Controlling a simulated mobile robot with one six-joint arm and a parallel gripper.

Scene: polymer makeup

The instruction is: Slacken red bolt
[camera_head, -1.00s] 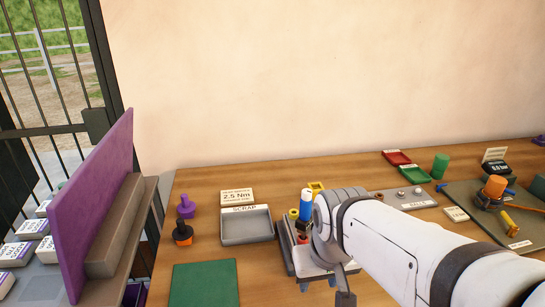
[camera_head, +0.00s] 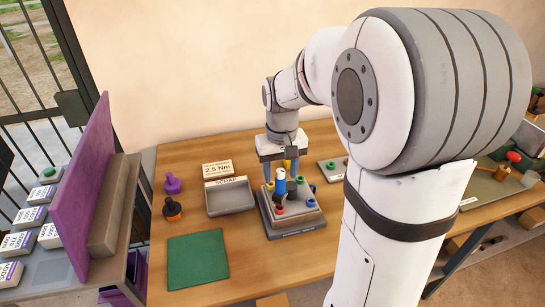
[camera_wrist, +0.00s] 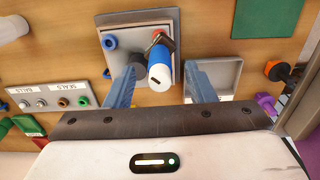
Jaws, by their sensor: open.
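The grey fixture block (camera_head: 292,226) stands on the bench. A blue cylindrical tool (camera_head: 280,183) stands upright on the fixture; in the wrist view the blue tool (camera_wrist: 160,63) shows a white end. My gripper (camera_head: 280,179) is open above the fixture, its fingers (camera_wrist: 160,88) on either side of the tool, apart from it.
A grey scrap tray (camera_head: 230,211), a 2.5 Nm sign (camera_head: 217,169) and a green mat (camera_head: 197,262) lie left of the fixture. Purple (camera_head: 172,183) and orange-black (camera_head: 172,209) knobs stand further left. A purple panel (camera_head: 80,210) rises at the left edge.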

